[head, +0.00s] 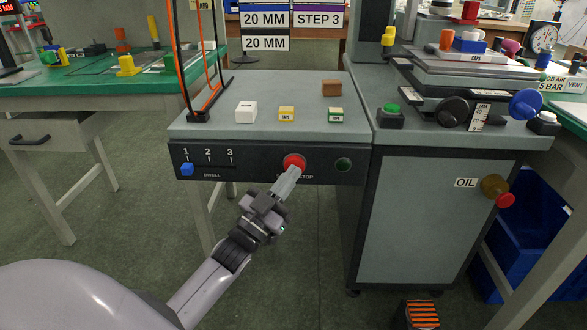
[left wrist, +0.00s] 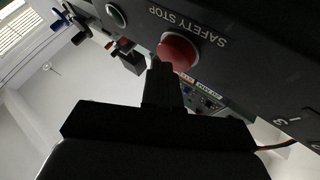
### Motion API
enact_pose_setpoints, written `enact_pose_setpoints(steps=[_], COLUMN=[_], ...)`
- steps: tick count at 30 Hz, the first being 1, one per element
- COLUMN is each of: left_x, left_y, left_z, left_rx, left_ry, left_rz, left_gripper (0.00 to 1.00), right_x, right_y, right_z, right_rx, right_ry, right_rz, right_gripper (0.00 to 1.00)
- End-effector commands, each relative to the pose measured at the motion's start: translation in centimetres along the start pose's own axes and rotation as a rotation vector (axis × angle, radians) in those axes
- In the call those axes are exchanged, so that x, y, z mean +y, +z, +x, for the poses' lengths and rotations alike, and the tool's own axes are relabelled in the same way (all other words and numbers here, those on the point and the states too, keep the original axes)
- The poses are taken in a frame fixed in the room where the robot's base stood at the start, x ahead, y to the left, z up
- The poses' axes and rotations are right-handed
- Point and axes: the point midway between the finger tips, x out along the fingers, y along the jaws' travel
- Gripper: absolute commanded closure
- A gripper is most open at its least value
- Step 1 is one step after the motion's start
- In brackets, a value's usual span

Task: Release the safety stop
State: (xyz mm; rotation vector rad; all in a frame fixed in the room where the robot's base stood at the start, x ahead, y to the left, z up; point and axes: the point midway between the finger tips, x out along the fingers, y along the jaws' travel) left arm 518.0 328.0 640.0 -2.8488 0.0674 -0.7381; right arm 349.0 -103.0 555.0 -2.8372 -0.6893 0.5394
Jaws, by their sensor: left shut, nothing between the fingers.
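The safety stop is a red round button (head: 294,162) on the dark front panel (head: 262,171) of the grey cabinet. It also shows in the left wrist view (left wrist: 178,52), with the words SAFETY STOP beside it, upside down. My left gripper (head: 291,174) is shut and empty. Its fingertips are right at the lower edge of the red button, partly covering the label below it. In the left wrist view the shut fingers (left wrist: 162,80) end just beside the button; I cannot tell if they touch it. My right gripper is not in view.
A dark green round light or button (head: 343,164) sits right of the stop. A blue slider (head: 187,169) is on the DWELL scale at the left. Small blocks (head: 286,114) stand on the cabinet top.

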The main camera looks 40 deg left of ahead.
Motion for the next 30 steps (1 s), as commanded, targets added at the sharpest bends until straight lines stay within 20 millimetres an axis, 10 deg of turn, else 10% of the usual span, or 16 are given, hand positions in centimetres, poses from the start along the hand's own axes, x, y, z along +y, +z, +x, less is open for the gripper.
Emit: enact_pose_setpoints(steps=[30], left_x=[0.7], left_y=[-0.8], left_z=[-1.0], left_rx=[0.001], left_ry=[0.0], left_rz=[0.0], left_gripper=[1.0], right_x=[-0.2], right_y=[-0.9], right_z=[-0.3], right_rx=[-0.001], right_ry=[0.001], right_rz=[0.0], right_gripper=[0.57])
